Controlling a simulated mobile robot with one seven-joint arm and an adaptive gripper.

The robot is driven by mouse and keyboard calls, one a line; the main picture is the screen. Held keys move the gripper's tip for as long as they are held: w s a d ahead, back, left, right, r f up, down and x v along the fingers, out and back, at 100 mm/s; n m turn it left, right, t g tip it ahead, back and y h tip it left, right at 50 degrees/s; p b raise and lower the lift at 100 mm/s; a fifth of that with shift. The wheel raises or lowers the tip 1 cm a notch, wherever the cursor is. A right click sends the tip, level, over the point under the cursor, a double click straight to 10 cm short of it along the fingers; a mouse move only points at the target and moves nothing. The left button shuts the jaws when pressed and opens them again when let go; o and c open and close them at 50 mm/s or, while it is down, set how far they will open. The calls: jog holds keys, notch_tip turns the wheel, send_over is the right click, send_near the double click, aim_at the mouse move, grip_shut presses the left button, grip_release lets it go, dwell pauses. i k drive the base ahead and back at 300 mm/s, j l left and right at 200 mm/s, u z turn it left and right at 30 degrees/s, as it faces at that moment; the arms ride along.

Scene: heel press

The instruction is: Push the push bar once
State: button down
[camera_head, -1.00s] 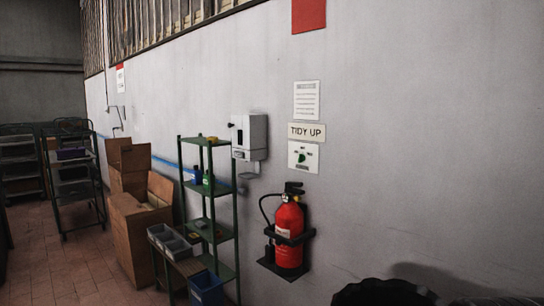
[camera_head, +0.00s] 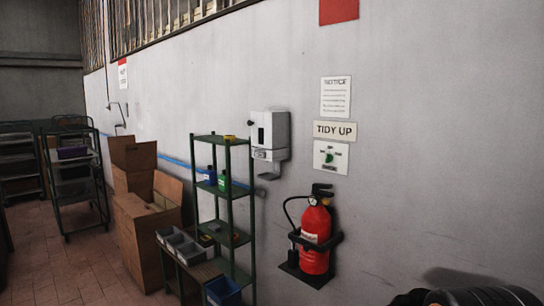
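A white box-shaped dispenser (camera_head: 270,132) is mounted on the grey wall, right of the green shelf's top. A pale strip across its lower front (camera_head: 268,154) looks like the push bar, but it is too small to be sure. A small bracket or tray sticks out below it. Dark rounded parts at the bottom right edge look like my arm; they are cut off by the frame. My gripper's fingers do not show, and nothing of mine is near the dispenser.
A green shelf rack (camera_head: 228,200) with small bottles stands just left of the dispenser. A red fire extinguisher (camera_head: 315,240) hangs below right on a black bracket. Cardboard boxes (camera_head: 145,235), grey bins (camera_head: 182,246), a blue bin (camera_head: 222,292) and a trolley (camera_head: 75,175) stand left.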

aim_at(257, 154)
jog(key=i+j, duration=0.15)
jog(key=j, duration=0.2)
jog(key=i+j+u, duration=0.1)
jog(key=j, duration=0.25)
jog(key=i+j, duration=0.2)
jog(key=j, duration=0.15)
jog(key=i+j+u, duration=0.1)
jog(key=i, duration=0.35)
jog(key=i+j, duration=0.25)
jog(key=i, duration=0.25)
jog(key=i+j+u, duration=0.15)
jog(key=i, duration=0.3)
